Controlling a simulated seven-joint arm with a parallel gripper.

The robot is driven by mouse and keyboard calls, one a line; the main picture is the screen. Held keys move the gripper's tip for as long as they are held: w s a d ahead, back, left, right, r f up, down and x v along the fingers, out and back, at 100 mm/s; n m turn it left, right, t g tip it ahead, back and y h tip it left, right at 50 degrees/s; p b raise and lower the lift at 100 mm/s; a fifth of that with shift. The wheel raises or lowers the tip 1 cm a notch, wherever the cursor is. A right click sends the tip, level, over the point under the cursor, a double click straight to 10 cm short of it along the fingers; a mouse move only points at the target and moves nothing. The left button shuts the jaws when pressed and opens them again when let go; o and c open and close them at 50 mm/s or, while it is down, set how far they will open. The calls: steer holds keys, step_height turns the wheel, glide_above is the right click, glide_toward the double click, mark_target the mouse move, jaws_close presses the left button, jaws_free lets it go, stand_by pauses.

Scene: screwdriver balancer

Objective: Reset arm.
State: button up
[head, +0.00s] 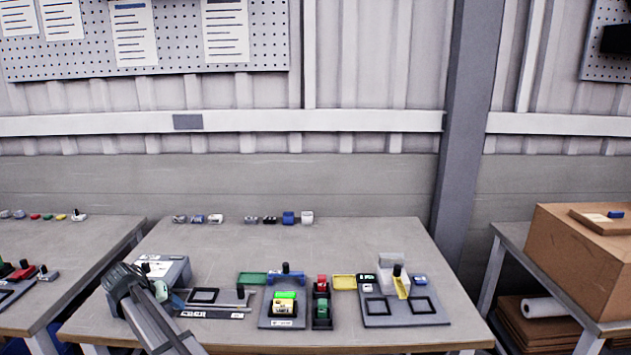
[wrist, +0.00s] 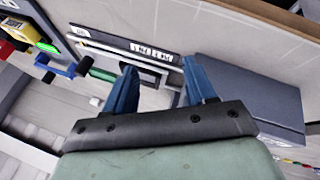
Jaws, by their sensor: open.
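My gripper (head: 176,299) is at the left end of the workbench in the head view, partly hidden by my arm. In the wrist view its two blue fingers (wrist: 158,75) stand apart with nothing between them. A grey box (head: 178,271) with a white label is just behind it; a grey box also fills the right of the wrist view (wrist: 255,95). A grey board (head: 228,310) with a square black outline and printed label lies to the right of the fingers. A blue-handled fixture (head: 286,277) stands behind a station with a lit green and yellow display (head: 284,303).
The workbench (head: 340,240) has a bare strip behind the stations. A green tray (head: 252,278), a yellow tray (head: 344,282) and a black holder (head: 322,323) with red and green items sit mid-bench. A grey board (head: 430,320) lies right. Several small parts line the back edge.

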steer(key=s+a+f+t, duration=0.1)
steer(key=s+a+f, duration=0.1)
steer(key=s+f, duration=0.65)
steer(key=s+d+f+m+g+h, duration=0.1)
steer(key=d+f+g, duration=0.1)
steer(key=d+f, duration=1.1)
steer(key=d+f+g+h, duration=0.1)
steer(key=d+f+g, duration=0.2)
steer(key=d+f, duration=0.9)
steer(key=s+d+f+g, duration=0.1)
steer(key=s+d+f, duration=0.15)
steer(key=d, duration=0.45)
steer(key=s+d+f+g, duration=0.1)
steer(key=s+d, duration=0.3)
steer(key=d, duration=0.3)
steer(key=s+d+f+g, duration=0.1)
steer(key=s+d+f, duration=0.15)
steer(key=d, duration=0.45)
steer(key=s+d+f+m+g+y, duration=0.1)
steer(key=s+d+f+g+y, duration=0.1)
steer(key=s+d, duration=0.5)
steer(key=s+d+f+m+g+y, duration=0.2)
steer(key=s+d, duration=0.5)
steer(key=s, duration=1.2)
step_height(320, 180, down, 2)
steer(key=shift+s+d+f+g, duration=0.1)
steer(key=shift+s+d+g, duration=0.2)
steer(key=shift+g, duration=0.3)
